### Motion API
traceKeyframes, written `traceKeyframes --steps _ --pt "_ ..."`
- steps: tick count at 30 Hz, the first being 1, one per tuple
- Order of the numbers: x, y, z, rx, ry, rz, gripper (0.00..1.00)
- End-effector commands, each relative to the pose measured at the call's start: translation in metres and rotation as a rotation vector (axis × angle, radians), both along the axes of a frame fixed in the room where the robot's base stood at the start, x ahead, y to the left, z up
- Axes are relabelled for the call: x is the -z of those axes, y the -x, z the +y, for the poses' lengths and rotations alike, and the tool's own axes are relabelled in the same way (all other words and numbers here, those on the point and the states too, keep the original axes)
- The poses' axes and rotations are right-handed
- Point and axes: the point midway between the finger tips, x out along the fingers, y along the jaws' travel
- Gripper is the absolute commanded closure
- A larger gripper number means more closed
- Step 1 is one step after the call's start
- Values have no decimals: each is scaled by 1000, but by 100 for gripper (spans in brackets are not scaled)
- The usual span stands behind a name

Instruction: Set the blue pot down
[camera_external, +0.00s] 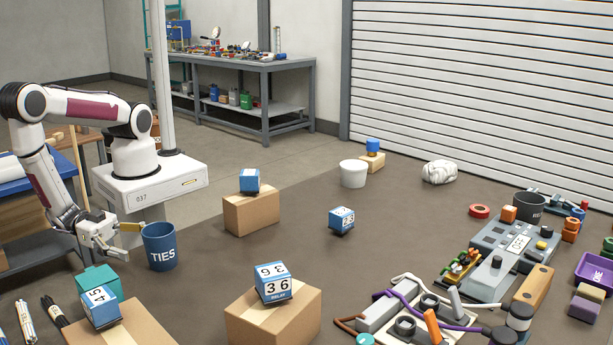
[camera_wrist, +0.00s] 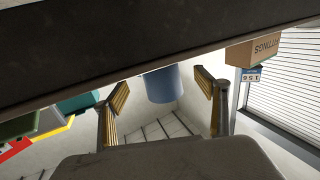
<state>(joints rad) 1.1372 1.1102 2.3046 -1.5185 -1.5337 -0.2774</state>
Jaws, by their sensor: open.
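In the wrist view the blue pot (camera_wrist: 162,84) shows beyond the gap between the two yellow-padded fingers of my gripper (camera_wrist: 163,112). The fingers are spread apart and nothing is gripped between them. Whether a fingertip touches the pot's side I cannot tell.
A teal box (camera_external: 98,283) and a blue-white block (camera_external: 100,307) on a carton sit in front of the pot. A carton (camera_external: 251,213) with a blue block stands to its right. Another carton (camera_external: 274,315) is nearer.

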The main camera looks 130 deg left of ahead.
Motion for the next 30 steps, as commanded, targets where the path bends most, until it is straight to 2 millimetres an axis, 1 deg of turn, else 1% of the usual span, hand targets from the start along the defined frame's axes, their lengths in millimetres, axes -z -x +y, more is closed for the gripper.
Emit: traceKeyframes --steps 5,11,15,19,22,25,30 --pt "-13 -4 -4 -5 31 -14 27" --pt "-38 -8 -7 -11 85 -18 27" --pt "-54 -10 -7 -14 107 7 27" --pt "-62 -10 -6 -11 112 44 27" --pt "-64 -8 -5 -7 101 79 27" --pt "-57 -5 -2 0 67 126 27" --pt "-54 -5 -2 2 54 142 27"
